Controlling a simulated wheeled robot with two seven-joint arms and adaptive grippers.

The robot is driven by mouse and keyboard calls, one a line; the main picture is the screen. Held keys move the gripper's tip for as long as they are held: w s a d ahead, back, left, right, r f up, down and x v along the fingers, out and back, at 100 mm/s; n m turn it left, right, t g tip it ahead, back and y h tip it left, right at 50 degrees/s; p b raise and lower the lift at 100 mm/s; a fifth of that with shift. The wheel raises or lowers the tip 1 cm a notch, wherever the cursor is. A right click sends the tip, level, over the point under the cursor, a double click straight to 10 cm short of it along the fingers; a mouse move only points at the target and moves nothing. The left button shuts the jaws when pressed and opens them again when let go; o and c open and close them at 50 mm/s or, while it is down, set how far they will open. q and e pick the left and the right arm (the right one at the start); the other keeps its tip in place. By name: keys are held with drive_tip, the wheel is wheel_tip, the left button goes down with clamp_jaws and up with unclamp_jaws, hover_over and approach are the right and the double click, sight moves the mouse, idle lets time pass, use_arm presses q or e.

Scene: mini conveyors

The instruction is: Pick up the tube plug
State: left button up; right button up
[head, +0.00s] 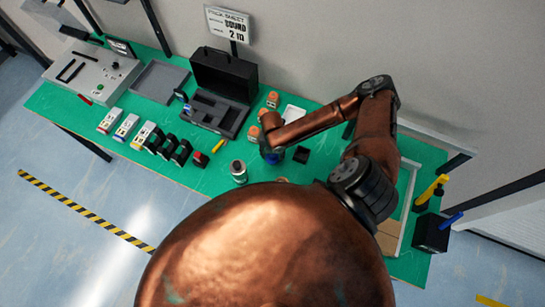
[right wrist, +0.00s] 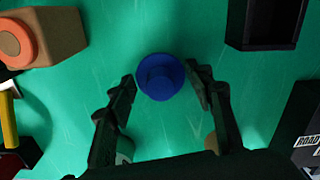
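The tube plug (right wrist: 160,77) is a round blue piece with a smaller raised disc on it, lying on the green table top in the right wrist view. My right gripper (right wrist: 161,80) is open, with one dark fingertip on each side of the plug. The left fingertip seems a little apart from it; whether the right one touches cannot be told. In the head view, my right gripper (head: 272,156) is small and mostly hidden by my own copper arm. My left gripper does not show in either view.
An orange-topped tan block (right wrist: 42,38) and a black open box (right wrist: 267,22) flank the plug at a distance. A silver cylinder (head: 238,171) stands left of my right gripper. An open black case (head: 218,92) lies further back. Green table around the plug is clear.

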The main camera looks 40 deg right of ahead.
drive_tip(key=shift+s, duration=0.1)
drive_tip(key=shift+c, duration=0.7)
drive_tip(key=c, duration=0.3)
drive_tip(key=shift+c, duration=0.3)
drive_tip(key=shift+r, duration=0.35)
wheel_tip(320, 180, up, 9)
drive_tip(key=shift+r, duration=0.2)
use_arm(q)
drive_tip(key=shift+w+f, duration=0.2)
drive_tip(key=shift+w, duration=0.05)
use_arm(e)
drive_tip(key=shift+w, duration=0.25)
